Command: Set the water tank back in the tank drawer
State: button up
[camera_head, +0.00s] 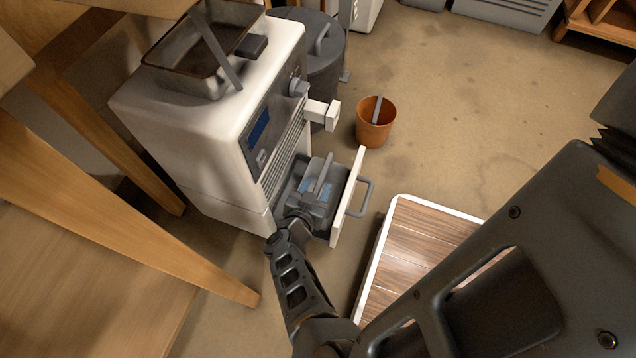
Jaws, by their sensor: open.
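The tank drawer (349,198) is pulled out from the lower front of the white machine. Its white front panel carries a grey handle. The water tank (318,196), a bluish see-through box with a grey upright handle, sits within the drawer outline, behind the front panel. I cannot tell whether it rests fully on the drawer floor. My gripper (293,221) is at the near side of the drawer, close beside the tank. It is open and holds nothing that I can see. Its fingertips are small and partly hidden against the dark drawer, so contact with the tank is unclear.
The white machine (205,125) has a dark open hopper on top and a white spout above the drawer. A terracotta pot (376,123) stands beyond the drawer. A wood-topped low platform (420,245) lies right of it. Wooden table legs (120,215) stand at left. Floor at upper right is clear.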

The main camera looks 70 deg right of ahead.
jog(key=p+v, duration=0.2)
jog(key=v, duration=0.8)
jog(key=shift+s, duration=0.1)
